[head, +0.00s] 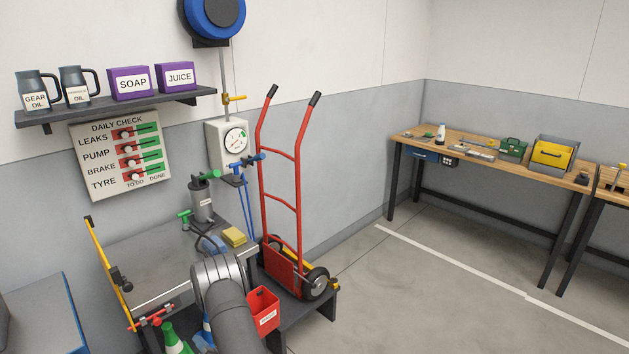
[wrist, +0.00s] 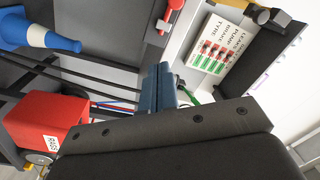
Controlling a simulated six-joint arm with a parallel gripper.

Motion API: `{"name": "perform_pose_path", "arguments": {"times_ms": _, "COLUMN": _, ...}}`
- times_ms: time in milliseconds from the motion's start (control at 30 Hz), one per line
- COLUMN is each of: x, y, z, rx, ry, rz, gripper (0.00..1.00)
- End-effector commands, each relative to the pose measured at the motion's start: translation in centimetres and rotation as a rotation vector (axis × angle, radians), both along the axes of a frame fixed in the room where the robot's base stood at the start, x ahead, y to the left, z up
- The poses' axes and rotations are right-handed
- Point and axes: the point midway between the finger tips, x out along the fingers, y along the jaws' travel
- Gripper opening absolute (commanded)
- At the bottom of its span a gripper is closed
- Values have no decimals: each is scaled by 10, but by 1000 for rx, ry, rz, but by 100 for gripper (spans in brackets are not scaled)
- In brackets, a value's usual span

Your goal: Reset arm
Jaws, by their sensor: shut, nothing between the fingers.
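My gripper shows in the wrist view (wrist: 158,88) as two blue-grey fingers pressed together, with nothing between them. In the head view my grey arm reaches up from the bottom edge over the metal bench (head: 150,262). The gripper end is mostly hidden behind my arm's wrist there. The yellow sponge-like block (head: 234,237) lies on the bench just right of it. The red rags bin (head: 263,311) hangs right of my arm and also shows at the left of the wrist view (wrist: 45,122).
A dark pump-like canister (head: 202,203) stands behind my arm. A red hand truck (head: 298,190) stands at the right. A check board (head: 122,155) and a shelf (head: 120,107) are on the wall. A green cone (head: 173,339) is low left. Floor is clear toward the workbench (head: 480,155).

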Motion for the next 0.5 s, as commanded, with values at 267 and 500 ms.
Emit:
{"name": "perform_pose_path", "arguments": {"times_ms": 267, "x": -10, "y": 3, "z": 0, "rx": -127, "ry": -147, "rz": -20, "gripper": 0}}
{"name": "perform_pose_path", "arguments": {"times_ms": 500, "x": -15, "y": 3, "z": 0, "rx": -188, "ry": -215, "rz": -31, "gripper": 0}}
